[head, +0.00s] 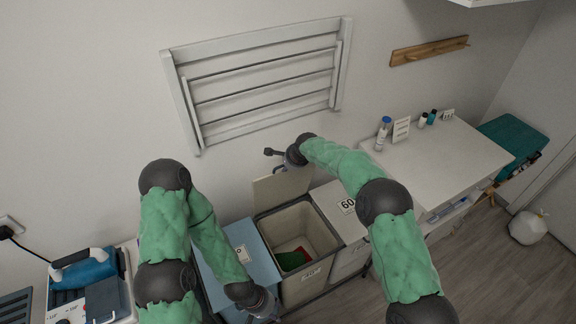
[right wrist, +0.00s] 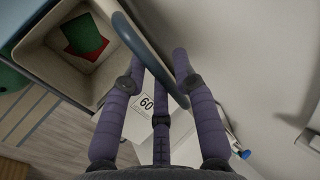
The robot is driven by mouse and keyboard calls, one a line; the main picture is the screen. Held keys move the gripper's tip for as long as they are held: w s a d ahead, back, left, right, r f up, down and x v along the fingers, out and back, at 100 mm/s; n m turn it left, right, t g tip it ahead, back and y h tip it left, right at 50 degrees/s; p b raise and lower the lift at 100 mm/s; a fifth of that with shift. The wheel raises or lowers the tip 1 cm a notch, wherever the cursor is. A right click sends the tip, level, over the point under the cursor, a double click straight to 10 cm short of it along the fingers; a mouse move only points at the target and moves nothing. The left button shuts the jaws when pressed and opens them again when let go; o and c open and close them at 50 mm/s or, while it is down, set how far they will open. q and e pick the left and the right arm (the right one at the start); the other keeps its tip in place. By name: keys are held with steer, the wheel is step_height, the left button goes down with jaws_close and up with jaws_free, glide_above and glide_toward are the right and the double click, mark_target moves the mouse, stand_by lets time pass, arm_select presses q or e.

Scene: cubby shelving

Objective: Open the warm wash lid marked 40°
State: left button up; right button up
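The middle bin (head: 298,222) stands open, with green and red cloth (head: 292,258) inside. Its lid (head: 283,188) is raised towards the wall; I cannot read a 40° mark on it. My right gripper (head: 284,154) is at the lid's upper edge. In the right wrist view, its fingers (right wrist: 160,85) are spread, with the lid's dark rim (right wrist: 150,50) passing by them; contact is unclear. My left gripper (head: 263,303) is low at the front left of the bin, by the blue lid (head: 243,247); its fingers are too small to judge.
A lid marked 60 (head: 347,205) is closed to the right of the open bin. A white counter (head: 440,160) with bottles stands farther right. A drying rack (head: 262,85) hangs on the wall behind.

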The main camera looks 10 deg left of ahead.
steer(key=shift+s+f, duration=0.1)
steer(key=shift+s, duration=0.05)
steer(key=v, duration=1.2)
steer(key=shift+f, duration=0.1)
stand_by(0.5)
